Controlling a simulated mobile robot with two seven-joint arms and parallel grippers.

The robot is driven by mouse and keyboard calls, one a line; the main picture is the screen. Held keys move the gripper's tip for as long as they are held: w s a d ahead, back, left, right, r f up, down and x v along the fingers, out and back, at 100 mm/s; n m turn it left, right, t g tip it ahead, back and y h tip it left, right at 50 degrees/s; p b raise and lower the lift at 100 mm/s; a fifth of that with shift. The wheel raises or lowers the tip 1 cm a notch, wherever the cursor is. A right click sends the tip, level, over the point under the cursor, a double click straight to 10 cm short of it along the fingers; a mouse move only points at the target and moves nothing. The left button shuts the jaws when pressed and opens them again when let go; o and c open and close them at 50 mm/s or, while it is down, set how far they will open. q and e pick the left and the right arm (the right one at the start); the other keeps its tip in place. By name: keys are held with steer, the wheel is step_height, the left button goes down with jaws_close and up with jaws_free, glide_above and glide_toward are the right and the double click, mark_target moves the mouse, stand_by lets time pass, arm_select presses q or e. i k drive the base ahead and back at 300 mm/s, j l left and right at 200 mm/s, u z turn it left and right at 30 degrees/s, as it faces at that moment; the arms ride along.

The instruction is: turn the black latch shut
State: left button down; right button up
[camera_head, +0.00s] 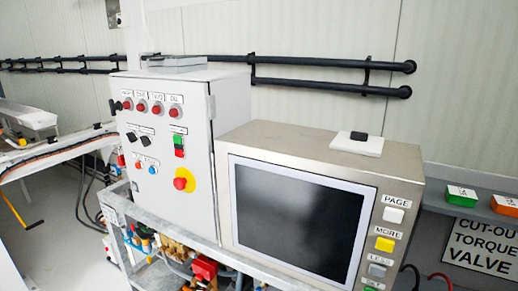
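A small black latch (114,107) sticks out at the left edge of the light grey control cabinet (150,200), beside the top row of red buttons. It is small, and I cannot tell from this view whether it is turned open or shut. The cabinet's front door looks flush with its frame. Neither of my grippers shows in the head view.
A steel monitor housing (300,148) with a dark screen (297,215) stands right of the cabinet. A white plate with a black block (360,135) lies on top. Pipes and valves (190,262) sit below. Black rails (310,59) run along the wall.

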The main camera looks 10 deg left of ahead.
mark_target(111, 101)
steer(key=i+j+u, duration=0.1)
steer(key=j+u, duration=0.2)
steer(key=i+j+u, duration=0.3)
steer(key=j, duration=0.15)
steer(key=i+j+u, duration=0.1)
steer(key=j+u, duration=0.25)
